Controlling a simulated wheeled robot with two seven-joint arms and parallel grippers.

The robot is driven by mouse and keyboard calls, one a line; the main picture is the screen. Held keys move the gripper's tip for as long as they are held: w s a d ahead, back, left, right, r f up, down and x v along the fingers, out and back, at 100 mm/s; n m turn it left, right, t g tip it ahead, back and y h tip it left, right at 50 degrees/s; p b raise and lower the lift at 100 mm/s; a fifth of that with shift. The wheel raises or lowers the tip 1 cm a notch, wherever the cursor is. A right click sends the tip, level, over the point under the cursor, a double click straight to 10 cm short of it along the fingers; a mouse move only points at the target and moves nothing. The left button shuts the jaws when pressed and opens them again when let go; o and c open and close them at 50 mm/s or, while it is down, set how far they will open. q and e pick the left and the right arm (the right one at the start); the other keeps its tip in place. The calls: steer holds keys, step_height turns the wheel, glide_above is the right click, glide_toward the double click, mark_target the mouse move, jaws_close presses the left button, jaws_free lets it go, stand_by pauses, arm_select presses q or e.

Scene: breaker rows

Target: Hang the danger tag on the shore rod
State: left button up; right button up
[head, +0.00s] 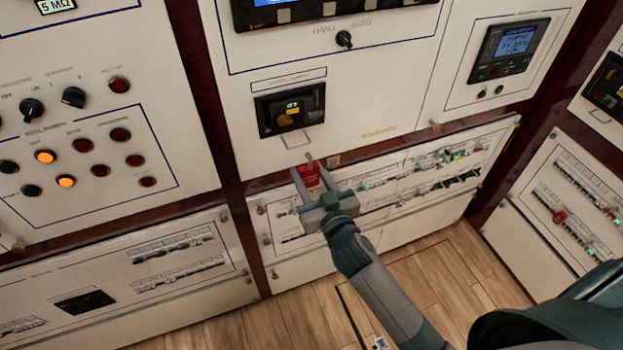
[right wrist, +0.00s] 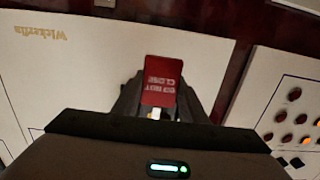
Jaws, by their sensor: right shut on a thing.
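The red danger tag (head: 308,174) is held between the fingers of my right gripper (head: 312,181), in front of the panel's lower edge. In the right wrist view the tag (right wrist: 161,81) faces the camera, its white lettering upside down. A short thin grey piece (head: 309,158) shows just above the tag; I cannot tell whether it is the shore rod or whether the tag touches it. The black breaker (head: 291,109) with a yellow label sits above, a thin wire frame (head: 316,142) below it. My left gripper is not in view.
A breaker-row panel (head: 430,205) lies behind and below the right gripper. A panel with lamps and knobs (head: 80,185) stands at left. Another red piece (head: 560,215) is on the right-hand breaker rows. The wooden floor (head: 450,275) is open below.

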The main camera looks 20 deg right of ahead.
steer(key=shift+w+a+f+b, duration=0.1)
steer(key=shift+w+f+b, duration=0.15)
steer(key=shift+w, duration=0.8)
steer(key=shift+w+d+f+b, duration=0.1)
steer(key=shift+w+b, duration=0.3)
steer(key=shift+w, duration=0.7)
steer(key=shift+w+a+f+b, duration=0.1)
steer(key=shift+w+f+b, duration=0.15)
steer(key=shift+w, duration=0.8)
steer(key=o, duration=1.1)
steer(key=shift+s, duration=0.1)
steer(key=s+r+b, duration=0.1)
steer(key=s+b, duration=0.4)
steer(key=s, duration=1.2)
steer(key=shift+d, duration=0.3)
